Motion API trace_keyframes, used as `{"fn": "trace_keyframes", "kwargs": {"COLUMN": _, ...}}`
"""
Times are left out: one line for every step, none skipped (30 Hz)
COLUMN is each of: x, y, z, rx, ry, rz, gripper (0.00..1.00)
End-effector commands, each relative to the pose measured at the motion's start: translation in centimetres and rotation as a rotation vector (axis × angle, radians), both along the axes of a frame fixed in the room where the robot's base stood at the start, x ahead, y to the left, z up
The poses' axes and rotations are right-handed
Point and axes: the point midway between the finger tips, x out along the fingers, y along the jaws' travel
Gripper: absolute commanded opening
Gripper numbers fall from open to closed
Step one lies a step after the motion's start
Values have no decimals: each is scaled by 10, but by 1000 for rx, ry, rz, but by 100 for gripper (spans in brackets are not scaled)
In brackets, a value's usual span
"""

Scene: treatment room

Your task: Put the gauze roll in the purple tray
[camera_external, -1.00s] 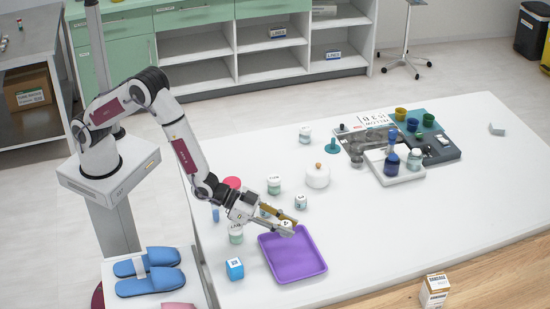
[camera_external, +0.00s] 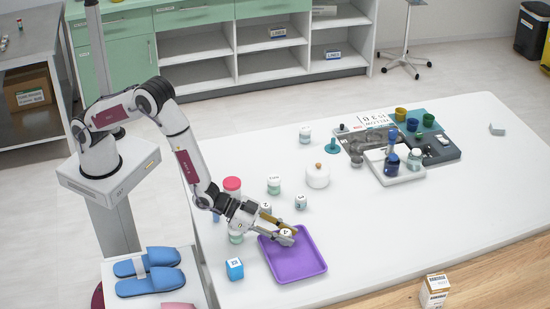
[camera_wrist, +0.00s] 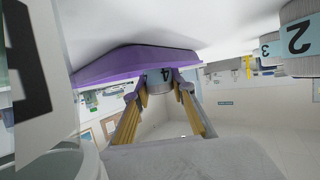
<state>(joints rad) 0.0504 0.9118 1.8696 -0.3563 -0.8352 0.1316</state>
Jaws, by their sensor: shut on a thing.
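My gripper (camera_external: 289,237) is shut on a small white roll marked with a number, which I take to be the gauze roll (camera_external: 286,232). In the wrist view the roll (camera_wrist: 158,82) sits between the two yellow-lined fingers (camera_wrist: 156,90) and shows a 4. The purple tray (camera_external: 300,265) lies flat on the white table. The roll is at the tray's far left part, low over or inside it; I cannot tell whether it touches the floor. The tray's purple rim (camera_wrist: 125,65) also shows just beyond the fingers in the wrist view.
Similar numbered rolls (camera_external: 300,202) stand behind the tray. A blue box (camera_external: 235,268) is left of it, and a jar (camera_external: 236,236) is close to my wrist. A white lidded pot (camera_external: 317,177) stands farther back. The table right of the tray is clear.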

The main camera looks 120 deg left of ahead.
Motion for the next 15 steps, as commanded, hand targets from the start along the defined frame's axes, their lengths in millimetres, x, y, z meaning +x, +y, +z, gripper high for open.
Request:
{"fn": "trace_keyframes", "kwargs": {"x": 0, "y": 0, "z": 0, "rx": 0, "ry": 0, "rz": 0, "gripper": 12}}
{"fn": "trace_keyframes", "kwargs": {"x": 0, "y": 0, "z": 0, "rx": 0, "ry": 0, "rz": 0, "gripper": 12}}
{"fn": "trace_keyframes", "kwargs": {"x": 0, "y": 0, "z": 0, "rx": 0, "ry": 0, "rz": 0, "gripper": 12}}
{"fn": "trace_keyframes", "kwargs": {"x": 0, "y": 0, "z": -1, "rx": 0, "ry": 0, "rz": 0, "gripper": 12}}
{"fn": "trace_keyframes", "kwargs": {"x": 0, "y": 0, "z": -1, "rx": 0, "ry": 0, "rz": 0, "gripper": 12}}
{"fn": "trace_keyframes", "kwargs": {"x": 0, "y": 0, "z": -2, "rx": 0, "ry": 0, "rz": 0, "gripper": 12}}
{"fn": "trace_keyframes", "kwargs": {"x": 0, "y": 0, "z": -3, "rx": 0, "ry": 0, "rz": 0, "gripper": 12}}
{"fn": "trace_keyframes", "kwargs": {"x": 0, "y": 0, "z": -3, "rx": 0, "ry": 0, "rz": 0, "gripper": 12}}
{"fn": "trace_keyframes", "kwargs": {"x": 0, "y": 0, "z": -4, "rx": 0, "ry": 0, "rz": 0, "gripper": 12}}
{"fn": "trace_keyframes", "kwargs": {"x": 0, "y": 0, "z": -4, "rx": 0, "ry": -1, "rz": 0, "gripper": 27}}
{"fn": "trace_keyframes", "kwargs": {"x": 0, "y": 0, "z": -4, "rx": 0, "ry": -1, "rz": 0, "gripper": 35}}
{"fn": "trace_keyframes", "kwargs": {"x": 0, "y": 0, "z": -4, "rx": 0, "ry": 0, "rz": 0, "gripper": 41}}
{"fn": "trace_keyframes", "kwargs": {"x": 0, "y": 0, "z": -4, "rx": 0, "ry": 0, "rz": 0, "gripper": 41}}
{"fn": "trace_keyframes", "kwargs": {"x": 0, "y": 0, "z": -4, "rx": 0, "ry": 0, "rz": 0, "gripper": 41}}
{"fn": "trace_keyframes", "kwargs": {"x": 0, "y": 0, "z": -4, "rx": 0, "ry": 0, "rz": 0, "gripper": 41}}
